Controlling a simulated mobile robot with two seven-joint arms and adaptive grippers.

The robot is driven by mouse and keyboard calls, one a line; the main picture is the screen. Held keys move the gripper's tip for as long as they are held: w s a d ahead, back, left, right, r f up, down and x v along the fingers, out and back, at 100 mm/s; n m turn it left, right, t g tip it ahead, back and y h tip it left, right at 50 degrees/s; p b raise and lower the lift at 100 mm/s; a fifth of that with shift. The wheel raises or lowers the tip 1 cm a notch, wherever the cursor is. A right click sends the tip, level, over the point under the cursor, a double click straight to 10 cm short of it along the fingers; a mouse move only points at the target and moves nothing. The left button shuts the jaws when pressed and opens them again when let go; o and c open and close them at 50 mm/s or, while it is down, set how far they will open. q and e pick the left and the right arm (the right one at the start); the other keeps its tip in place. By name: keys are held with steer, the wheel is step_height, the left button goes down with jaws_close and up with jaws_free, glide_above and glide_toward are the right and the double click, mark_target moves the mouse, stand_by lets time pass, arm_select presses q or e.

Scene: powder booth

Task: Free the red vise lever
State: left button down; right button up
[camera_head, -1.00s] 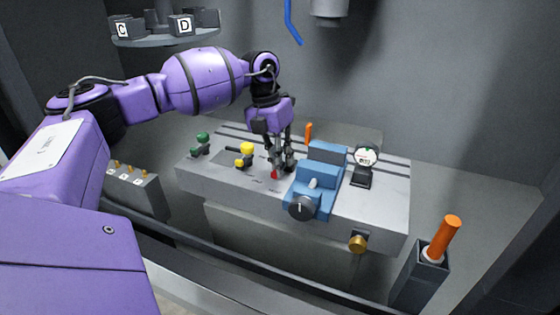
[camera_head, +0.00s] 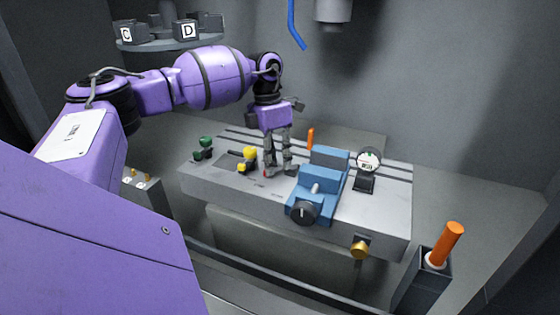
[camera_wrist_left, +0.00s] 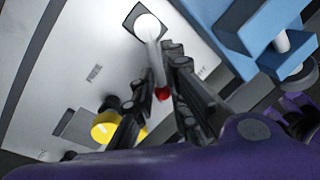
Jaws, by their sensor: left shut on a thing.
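The red vise lever is a pale metal stick with a red tip (camera_wrist_left: 162,94). In the wrist view it runs down from a white round pivot (camera_wrist_left: 147,27) on a dark square. In the head view only a bit of red (camera_head: 265,174) shows low beside my fingers. My left gripper (camera_head: 279,171) points down at the bench block, left of the blue vise (camera_head: 318,185). Its fingers (camera_wrist_left: 157,82) are shut on the lever near the red tip. Printing on the plate reads FREE to the left; a label to the right is partly hidden. My right gripper is not in view.
A yellow-knobbed lever (camera_head: 249,154) stands close left of my fingers, and a green-knobbed one (camera_head: 205,142) beyond it. A dial gauge (camera_head: 368,160) stands right of the vise. An orange handle (camera_head: 444,243) sits in a dark holder at front right.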

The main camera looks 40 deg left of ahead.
arm_select(q)
steer(key=shift+a+r, duration=0.1)
steer(key=shift+a, duration=0.15)
steer(key=c, duration=1.9)
jaws_free()
steer(key=shift+w+a, duration=0.1)
steer(key=v, duration=1.1)
steer(key=shift+r, duration=0.45)
